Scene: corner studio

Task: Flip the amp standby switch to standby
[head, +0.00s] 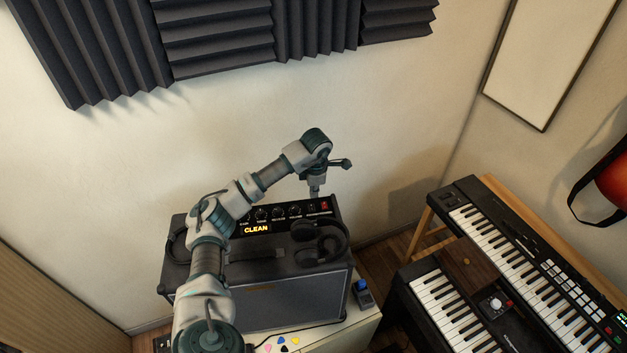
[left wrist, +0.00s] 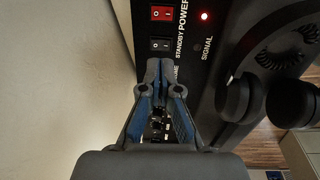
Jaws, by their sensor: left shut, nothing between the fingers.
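The amp (head: 290,295) stands on a pale cabinet, with a lit CLEAN display and a row of knobs on its top panel. In the head view my left gripper (head: 315,194) points down over the right end of the panel. My right gripper is not in view.
Headphones (head: 318,243) lie on the amp's top, right of the display. A small blue-topped pedal (head: 362,293) is on the cabinet's right edge. Keyboards (head: 530,260) stand to the right. The wall behind the amp is bare below the foam panels (head: 220,40).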

